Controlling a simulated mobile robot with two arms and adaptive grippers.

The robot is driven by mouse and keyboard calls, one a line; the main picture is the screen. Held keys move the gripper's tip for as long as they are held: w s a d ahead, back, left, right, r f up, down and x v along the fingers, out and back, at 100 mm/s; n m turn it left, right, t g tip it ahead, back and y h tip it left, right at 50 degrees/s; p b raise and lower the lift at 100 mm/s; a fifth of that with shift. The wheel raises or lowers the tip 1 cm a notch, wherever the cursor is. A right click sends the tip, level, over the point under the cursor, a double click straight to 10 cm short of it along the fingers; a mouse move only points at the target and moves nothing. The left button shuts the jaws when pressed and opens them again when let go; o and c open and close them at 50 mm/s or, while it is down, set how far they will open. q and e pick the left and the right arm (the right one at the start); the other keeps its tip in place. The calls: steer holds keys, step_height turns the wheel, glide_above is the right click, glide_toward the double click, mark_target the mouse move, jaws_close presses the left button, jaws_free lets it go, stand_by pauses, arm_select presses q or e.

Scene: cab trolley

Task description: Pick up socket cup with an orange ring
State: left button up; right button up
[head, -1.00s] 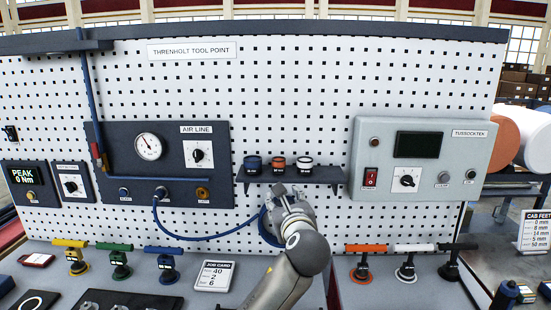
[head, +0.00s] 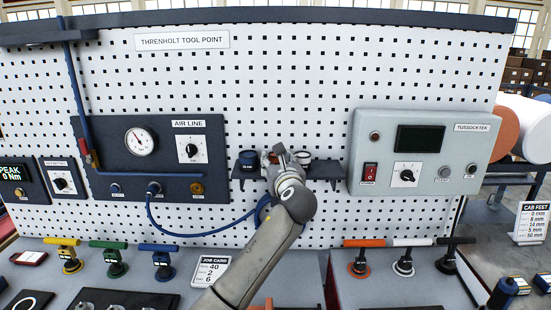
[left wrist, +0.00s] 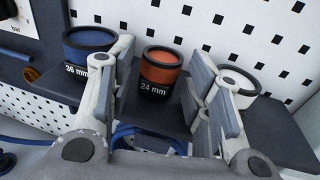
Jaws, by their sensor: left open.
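The socket cup with an orange ring (left wrist: 162,72), marked 24 mm, stands upright on a small dark shelf (left wrist: 285,140) in the left wrist view. My left gripper (left wrist: 163,62) is open, with its fingers on either side of this cup; whether they touch it I cannot tell. A blue-ringed cup (left wrist: 88,50), marked 36 mm, stands left of it, and a white-ringed cup (left wrist: 238,80) stands right, partly behind a finger. In the head view my left gripper (head: 282,157) is at the shelf and mostly hides the orange-ringed cup. My right gripper is not in view.
A pegboard (head: 290,80) rises right behind the shelf. An air line panel (head: 160,190) is at left and a grey control box (head: 420,150) at right. A blue hose (head: 190,234) loops below the shelf. Several coloured T-handled tools stand on the bench.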

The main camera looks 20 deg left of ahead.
mark_target(277, 160)
arm_select(q)
steer(key=x, duration=0.3)
steer(key=shift+p, duration=0.35)
steer(key=shift+w+a, duration=0.1)
steer(key=shift+w, duration=0.05)
steer(key=c, duration=0.8)
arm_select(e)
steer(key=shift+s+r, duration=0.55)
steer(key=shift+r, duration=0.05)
